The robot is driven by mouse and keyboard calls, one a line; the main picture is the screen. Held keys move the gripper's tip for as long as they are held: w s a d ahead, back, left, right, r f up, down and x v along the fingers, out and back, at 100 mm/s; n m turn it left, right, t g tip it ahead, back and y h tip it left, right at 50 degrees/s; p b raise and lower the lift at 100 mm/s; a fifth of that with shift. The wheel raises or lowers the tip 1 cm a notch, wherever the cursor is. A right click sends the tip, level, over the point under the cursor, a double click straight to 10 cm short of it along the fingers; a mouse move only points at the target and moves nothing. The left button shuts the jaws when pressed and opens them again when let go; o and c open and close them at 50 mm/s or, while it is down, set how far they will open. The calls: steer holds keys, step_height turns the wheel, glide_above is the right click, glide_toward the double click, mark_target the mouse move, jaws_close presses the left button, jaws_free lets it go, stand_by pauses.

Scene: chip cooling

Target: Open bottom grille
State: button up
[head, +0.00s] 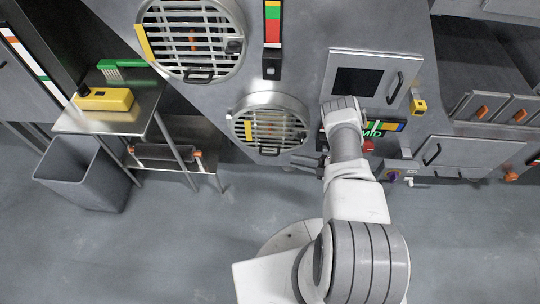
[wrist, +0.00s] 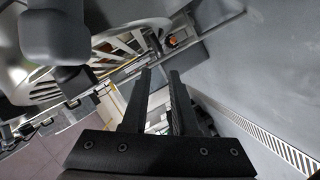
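The bottom grille (head: 268,125) is a round slatted vent in a metal ring, low on the grey machine front. Its slats look set within the ring. A small dark handle (head: 269,151) is at its lower edge. My gripper (head: 308,163) is just right of this handle, apart from it as far as I can tell. In the wrist view, the two dark fingers of my gripper (wrist: 159,74) stand apart with a gap and nothing seen between them. A slatted grille (wrist: 45,82) shows to their left there, partly hidden by dark blocks.
A larger round grille (head: 190,40) is above left. A square dark-windowed door (head: 374,60) is above my wrist. A yellow device (head: 103,100) lies on a metal stand at left, with a grey bin (head: 85,175) below it. The floor (head: 170,250) at front left is clear.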

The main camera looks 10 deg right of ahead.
mark_target(273, 155)
steer(key=b+x, duration=0.2)
steer(key=x, duration=0.9)
steer(key=shift+w, duration=0.1)
jaws_close()
stand_by(1.0)
